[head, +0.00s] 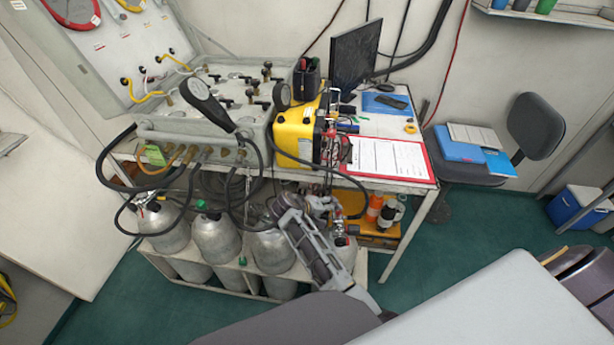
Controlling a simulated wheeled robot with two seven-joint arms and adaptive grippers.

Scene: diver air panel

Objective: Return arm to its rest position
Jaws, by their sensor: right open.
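My right arm comes up from the lower middle, and its gripper (282,205) is open just below the front edge of the table, in front of the rear-right cylinders. Nothing shows between its fingers, though they are small and partly lost among hoses. The air panel (222,95), a grey box with several valves and hoses, stands on the table to the upper left of the gripper. Grey cylinders (216,238) stand in a row in a rack below; my gripper and forearm hide part of the right ones. My left gripper is not in view.
A yellow case (297,132), a red clipboard (388,158) and a monitor (354,58) are on the table (412,118). Black hoses (258,165) hang over its front edge, close to the gripper. A chair (536,125) stands right. Green floor (465,235) is clear right of the rack.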

